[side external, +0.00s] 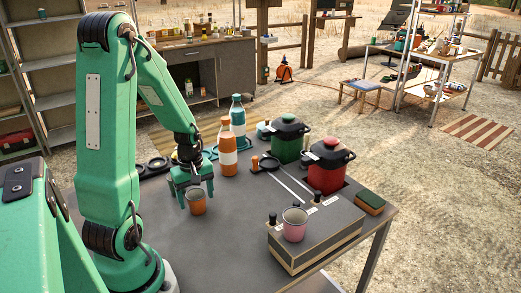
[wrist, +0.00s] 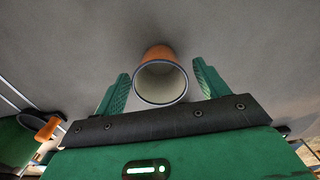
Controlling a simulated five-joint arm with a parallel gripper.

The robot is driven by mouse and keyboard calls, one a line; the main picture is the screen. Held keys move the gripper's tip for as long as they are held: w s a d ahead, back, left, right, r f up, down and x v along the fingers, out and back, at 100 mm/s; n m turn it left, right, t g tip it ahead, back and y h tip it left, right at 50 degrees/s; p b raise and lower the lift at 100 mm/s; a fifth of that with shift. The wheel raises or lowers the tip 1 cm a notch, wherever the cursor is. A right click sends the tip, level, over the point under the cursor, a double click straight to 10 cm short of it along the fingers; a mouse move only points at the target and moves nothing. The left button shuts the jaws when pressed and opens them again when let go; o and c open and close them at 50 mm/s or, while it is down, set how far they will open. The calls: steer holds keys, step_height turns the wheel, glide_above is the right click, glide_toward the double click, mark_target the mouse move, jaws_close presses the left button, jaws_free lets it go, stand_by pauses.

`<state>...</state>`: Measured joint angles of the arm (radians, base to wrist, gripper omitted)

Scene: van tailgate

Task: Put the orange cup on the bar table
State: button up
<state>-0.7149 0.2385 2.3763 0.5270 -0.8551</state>
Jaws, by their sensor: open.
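The orange cup (side external: 196,205) stands upright on the grey-topped table (side external: 190,255), near its left side. It also shows in the wrist view (wrist: 157,52), with its pale inside and dark rim facing the camera. My gripper (side external: 196,197) points down over the cup, with a finger on either side of it. In the wrist view my gripper (wrist: 161,76) is open, with the cup between its fingertips and visible gaps on both sides. No table is labelled, so I cannot tell whether this grey-topped one is the bar table.
A pink cup (side external: 294,224) stands on a wooden box (side external: 315,240) at right. Behind are an orange bottle (side external: 228,160), a teal bottle (side external: 237,112), a green pot (side external: 287,145) and a red pot (side external: 328,175). The tabletop in front of the cup is clear.

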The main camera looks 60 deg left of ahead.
step_height(320, 180, up, 10)
stand_by(0.6)
stand_by(0.4)
steer(key=d+r+m+t, duration=0.2)
steer(key=d+r+m, duration=0.3)
steer(key=d+m, duration=0.4)
steer(key=d+r+m+t, duration=0.3)
steer(key=d+r+m, duration=0.3)
steer(key=d+m, duration=0.3)
steer(key=shift+s+d+r+t, duration=0.3)
steer(key=shift+d, duration=0.7)
